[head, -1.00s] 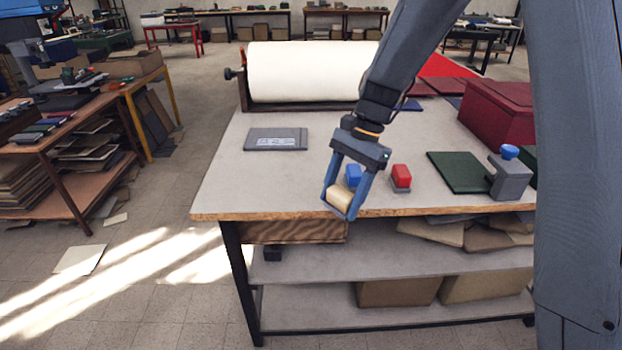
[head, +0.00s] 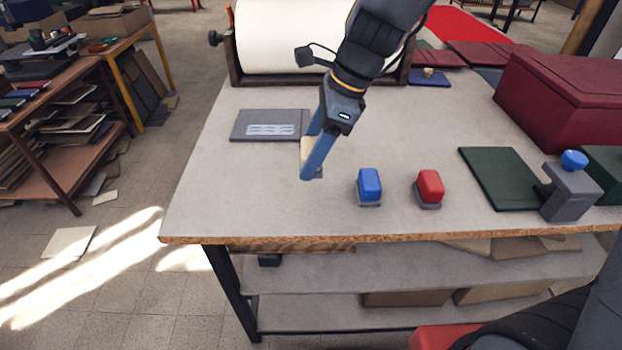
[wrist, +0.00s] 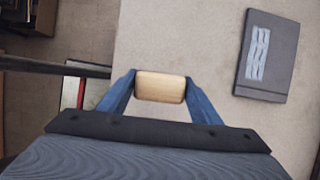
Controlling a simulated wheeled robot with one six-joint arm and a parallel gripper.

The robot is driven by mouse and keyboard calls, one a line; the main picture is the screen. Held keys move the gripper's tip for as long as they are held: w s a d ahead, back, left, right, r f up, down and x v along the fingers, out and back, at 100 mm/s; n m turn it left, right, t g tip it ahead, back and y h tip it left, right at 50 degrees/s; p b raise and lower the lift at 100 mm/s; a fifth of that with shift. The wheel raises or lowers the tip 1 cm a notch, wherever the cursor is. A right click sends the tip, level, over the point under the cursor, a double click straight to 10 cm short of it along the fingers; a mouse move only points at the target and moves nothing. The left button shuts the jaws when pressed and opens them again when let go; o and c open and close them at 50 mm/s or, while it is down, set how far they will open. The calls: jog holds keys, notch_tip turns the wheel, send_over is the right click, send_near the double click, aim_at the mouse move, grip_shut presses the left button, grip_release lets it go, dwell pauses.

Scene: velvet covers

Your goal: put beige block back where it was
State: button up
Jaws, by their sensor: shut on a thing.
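My gripper (head: 312,160) points down over the left part of the table (head: 215,190). It is shut on the beige block (head: 306,148), which is mostly hidden behind a blue finger in the head view. In the wrist view the block (wrist: 160,87) lies crosswise between the two blue fingers. A grey plate with pale markings (head: 268,126) lies just left of and behind the gripper. A blue block (head: 369,184) and a red block (head: 430,187), both on grey bases, stand to the right. I cannot tell whether the beige block touches the table.
A dark green board (head: 500,178) and a grey stand with a blue knob (head: 569,190) are at the right. A maroon box (head: 565,100) stands behind them. A large white roll (head: 285,38) is at the back. The table's front left is clear.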

jog(key=shift+d+f, duration=0.1)
jog(key=shift+f, duration=3.9)
jog(key=shift+f, duration=0.15)
jog(key=o, duration=1.1)
jog(key=shift+d+r, duration=0.15)
jog(key=shift+r, duration=0.45)
jog(key=v, duration=1.1)
jog(key=shift+b, duration=0.35)
